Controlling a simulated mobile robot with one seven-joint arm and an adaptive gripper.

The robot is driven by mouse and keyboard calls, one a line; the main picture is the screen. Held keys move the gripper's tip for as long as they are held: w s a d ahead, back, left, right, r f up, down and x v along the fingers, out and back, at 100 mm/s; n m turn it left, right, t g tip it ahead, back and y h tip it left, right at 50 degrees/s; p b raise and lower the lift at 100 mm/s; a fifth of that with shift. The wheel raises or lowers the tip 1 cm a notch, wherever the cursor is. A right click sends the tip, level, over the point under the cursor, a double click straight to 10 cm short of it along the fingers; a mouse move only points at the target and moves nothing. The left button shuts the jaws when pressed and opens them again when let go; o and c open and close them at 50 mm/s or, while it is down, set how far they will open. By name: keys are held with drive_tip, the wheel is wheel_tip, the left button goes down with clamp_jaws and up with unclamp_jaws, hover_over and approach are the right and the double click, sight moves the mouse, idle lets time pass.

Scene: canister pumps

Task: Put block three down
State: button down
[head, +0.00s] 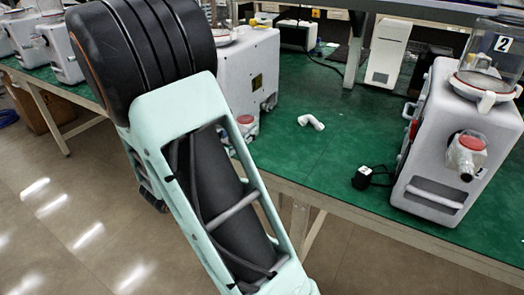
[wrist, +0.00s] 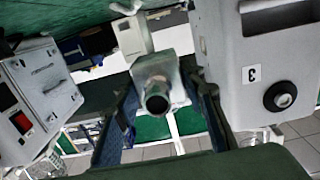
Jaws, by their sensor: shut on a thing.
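In the wrist view my gripper (wrist: 160,112) has dark fingers on both sides of a pale grey block-like piece (wrist: 158,68). The piece has a round dark opening facing the camera, and the gripper is shut on it. I see no number on it, so I cannot tell whether it is block three. A large white housing (wrist: 228,62) with a "3" label and a round black knob stands close on the right, beside the right finger. In the head view my arm hides the gripper and the held piece.
In the head view a white elbow piece (head: 312,121) lies on the green bench top (head: 290,153). Another white pump (head: 248,72) stands behind my arm. Bench around the elbow is clear.

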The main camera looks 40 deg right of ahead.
drive_tip(key=b, duration=0.2)
hover_over(261, 152)
drive_tip(key=v, duration=0.4)
wheel_tip(261, 152, down, 3)
drive_tip(key=d+f, duration=0.1)
drive_tip(key=f, duration=0.2)
drive_tip(key=w+d+f, duration=0.1)
drive_tip(key=shift+d+f+b, duration=0.2)
drive_tip(key=shift+d+b, duration=0.1)
drive_tip(key=shift+b, duration=0.05)
drive_tip(key=shift+w+d+f, duration=0.25)
drive_tip(key=shift+d+f, duration=0.25)
drive_tip(key=shift+f, duration=0.15)
drive_tip(key=shift+w+d+f+b, duration=0.1)
drive_tip(key=shift+f+b, duration=0.5)
drive_tip(key=shift+f, duration=0.95)
drive_tip(key=shift+f, duration=0.2)
drive_tip(key=c, duration=1.3)
unclamp_jaws()
drive_tip(key=shift+o, duration=0.2)
